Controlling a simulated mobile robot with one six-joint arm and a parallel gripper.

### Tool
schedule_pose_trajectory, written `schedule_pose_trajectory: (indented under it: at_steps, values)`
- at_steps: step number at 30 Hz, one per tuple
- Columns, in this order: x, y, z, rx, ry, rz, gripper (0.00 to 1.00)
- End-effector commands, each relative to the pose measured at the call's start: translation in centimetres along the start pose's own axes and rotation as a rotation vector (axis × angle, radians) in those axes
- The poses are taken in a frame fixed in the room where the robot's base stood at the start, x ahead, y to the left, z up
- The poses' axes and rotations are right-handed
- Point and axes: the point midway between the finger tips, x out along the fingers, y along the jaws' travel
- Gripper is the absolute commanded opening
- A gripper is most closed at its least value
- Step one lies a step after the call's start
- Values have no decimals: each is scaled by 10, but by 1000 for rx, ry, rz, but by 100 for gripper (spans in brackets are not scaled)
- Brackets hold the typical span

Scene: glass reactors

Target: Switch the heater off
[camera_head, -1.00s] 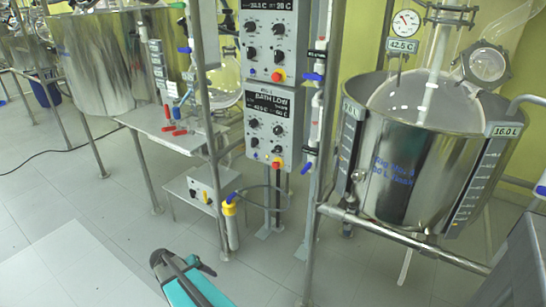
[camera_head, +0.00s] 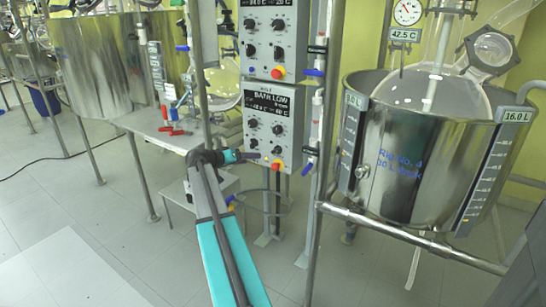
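Two grey control boxes hang one above the other on a post. The lower box (camera_head: 259,133) has a dark display reading "BATH LOW", several black knobs, and a red knob on a yellow base (camera_head: 277,165) at its bottom. The upper box (camera_head: 252,40) has a similar red knob on yellow (camera_head: 278,72). My gripper (camera_head: 258,156) points right, in front of the lower left part of the lower box, a little left of its red knob. It is small and dark here. I cannot tell whether it touches the box or whether its fingers are apart.
A steel bath (camera_head: 408,160) with a glass vessel stands at the right, behind a metal rail (camera_head: 400,235). Blue-handled valves (camera_head: 308,168) sit on a post just right of the boxes. A low shelf with red-handled taps (camera_head: 172,130) is at the left. Floor at the left front is clear.

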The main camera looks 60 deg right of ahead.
Motion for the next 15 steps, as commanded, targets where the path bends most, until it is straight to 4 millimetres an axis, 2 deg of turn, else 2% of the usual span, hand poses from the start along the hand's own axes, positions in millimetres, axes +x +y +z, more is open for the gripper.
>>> schedule_pose_trajectory:
  at_steps: [1, 5, 15]
  values:
    - [5, 7, -10, 17, 11, 14, 59]
    - [8, 18, -21, 36, 26, 32, 59]
    - [8, 19, -22, 37, 28, 34, 59]
